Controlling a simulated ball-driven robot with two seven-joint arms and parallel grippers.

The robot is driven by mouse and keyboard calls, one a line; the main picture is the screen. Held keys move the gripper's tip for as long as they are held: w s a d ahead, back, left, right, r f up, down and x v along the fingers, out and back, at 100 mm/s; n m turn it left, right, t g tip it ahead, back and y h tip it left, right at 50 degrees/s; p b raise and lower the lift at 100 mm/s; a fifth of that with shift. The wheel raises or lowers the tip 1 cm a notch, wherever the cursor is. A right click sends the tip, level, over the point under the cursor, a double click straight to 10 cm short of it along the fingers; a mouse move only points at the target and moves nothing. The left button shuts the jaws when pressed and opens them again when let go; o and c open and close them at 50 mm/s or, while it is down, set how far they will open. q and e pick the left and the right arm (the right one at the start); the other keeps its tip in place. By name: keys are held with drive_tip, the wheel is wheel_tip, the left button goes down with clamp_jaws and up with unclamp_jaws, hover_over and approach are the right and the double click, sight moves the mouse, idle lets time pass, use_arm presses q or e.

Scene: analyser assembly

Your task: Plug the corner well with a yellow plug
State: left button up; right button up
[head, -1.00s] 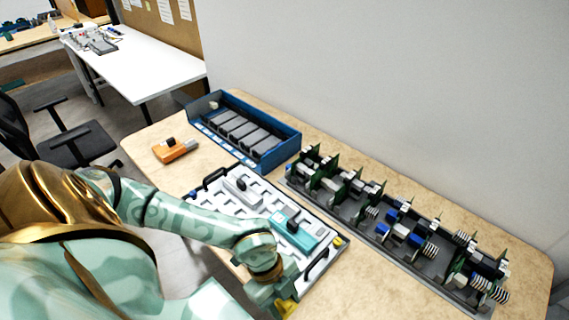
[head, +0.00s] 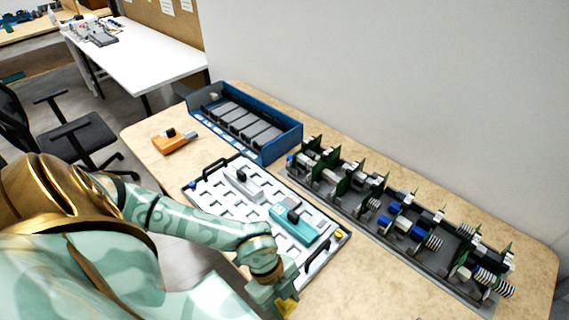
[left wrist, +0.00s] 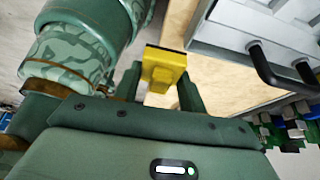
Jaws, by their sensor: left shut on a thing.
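My left gripper (head: 283,301) is shut on a yellow plug (head: 287,308), low in the head view, in front of the tray's near right end. In the left wrist view the gripper (left wrist: 160,85) holds the yellow plug (left wrist: 164,66) between its fingers, apart from the tray (left wrist: 235,35). The pale tray (head: 207,196) has rows of wells and black handles. A small yellow piece (head: 340,234) sits at its right corner; I cannot tell whether it is in a well. My arm hides part of the tray's near side. My right gripper is not in view.
A teal device (head: 294,223) and a white-grey device (head: 240,181) lie on the tray. An orange device (head: 169,142) lies at left. A blue bin (head: 289,147) stands behind the tray. A grey rack with circuit boards (head: 355,229) runs along the right. The table's front right is clear.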

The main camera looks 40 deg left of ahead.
sight(284, 307)
use_arm(q)
drive_tip(key=shift+f+b, duration=0.8)
drive_tip(key=shift+f, duration=1.35)
drive_tip(key=o, duration=1.2)
drive_tip(key=shift+a+r, duration=0.1)
drive_tip(key=shift+a, duration=0.05)
